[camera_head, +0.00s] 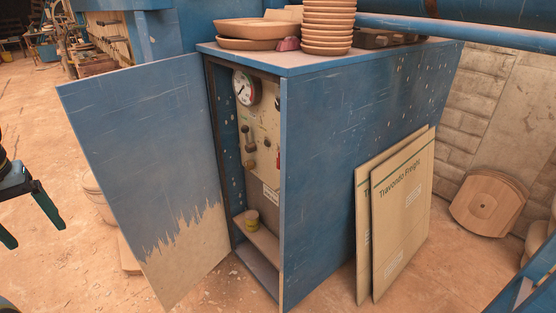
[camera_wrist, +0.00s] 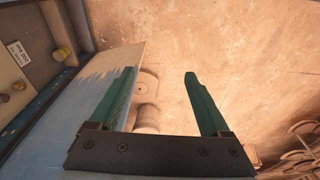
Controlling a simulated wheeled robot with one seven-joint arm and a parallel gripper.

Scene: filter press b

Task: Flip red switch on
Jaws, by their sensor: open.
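A narrow red part (camera_head: 278,159), likely the red switch, shows at the right edge of the control panel (camera_head: 262,122) inside the blue cabinet (camera_head: 368,130). The cabinet's front side wall hides part of the panel, and I cannot tell the switch's position. My gripper (camera_head: 27,225) is at the far left edge, outside the open door and well away from the panel. In the wrist view my gripper (camera_wrist: 160,73) is open, with nothing between its green fingers. The panel's lower part (camera_wrist: 12,80) shows at the left there; no red switch can be made out.
The blue cabinet door (camera_head: 150,160) stands open between my gripper and the panel. The panel also carries a round gauge (camera_head: 242,87) and dark knobs. Cardboard sheets (camera_head: 403,215) lean on the cabinet's right side.

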